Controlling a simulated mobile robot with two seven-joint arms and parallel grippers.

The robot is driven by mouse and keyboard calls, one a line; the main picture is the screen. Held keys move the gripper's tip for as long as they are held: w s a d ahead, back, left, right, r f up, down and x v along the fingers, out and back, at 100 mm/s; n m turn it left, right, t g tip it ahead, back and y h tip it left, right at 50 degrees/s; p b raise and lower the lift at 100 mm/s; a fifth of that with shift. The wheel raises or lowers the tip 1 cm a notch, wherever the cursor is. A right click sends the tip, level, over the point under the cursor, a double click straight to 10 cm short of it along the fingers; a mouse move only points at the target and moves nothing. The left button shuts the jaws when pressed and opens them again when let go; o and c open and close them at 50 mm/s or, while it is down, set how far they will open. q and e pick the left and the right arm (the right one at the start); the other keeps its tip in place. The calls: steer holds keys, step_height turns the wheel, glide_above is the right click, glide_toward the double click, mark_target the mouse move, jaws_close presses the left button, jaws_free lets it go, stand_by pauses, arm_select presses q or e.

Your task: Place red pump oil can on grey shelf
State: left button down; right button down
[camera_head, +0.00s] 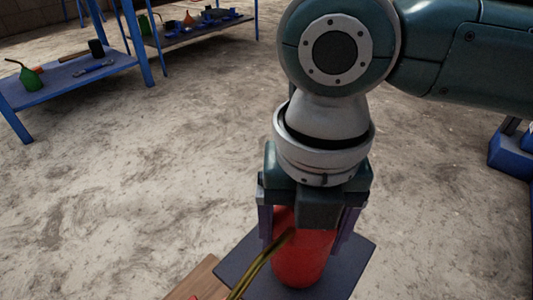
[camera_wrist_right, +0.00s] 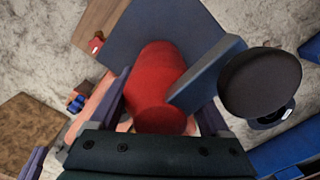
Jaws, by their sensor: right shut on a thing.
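The red pump oil can (camera_head: 302,262) is between the fingers of my right gripper (camera_head: 305,232), which is shut on it and points down. Its brass-coloured spout (camera_head: 262,265) reaches to the lower left. The can is over a dark grey, flat square surface (camera_head: 350,270), which looks like the grey shelf; I cannot tell whether it touches. In the right wrist view the red can (camera_wrist_right: 155,80) lies in front of the same grey surface (camera_wrist_right: 150,25), between the gripper fingers. My left gripper is not in view.
A brown wooden surface (camera_head: 197,282) adjoins the grey one at left. A blue table (camera_head: 70,80) holds a green can (camera_head: 30,80) and tools. Another blue table (camera_head: 200,30) stands behind. A dark round-ended part (camera_wrist_right: 260,82) shows in the wrist view. Sandy floor between is clear.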

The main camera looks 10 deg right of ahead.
steer(key=shift+f, duration=0.75)
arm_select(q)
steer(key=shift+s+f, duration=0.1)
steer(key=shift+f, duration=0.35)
arm_select(e)
steer(key=shift+r, duration=0.15)
jaws_free()
steer(key=shift+f, duration=0.2)
steer(key=shift+r, duration=0.1)
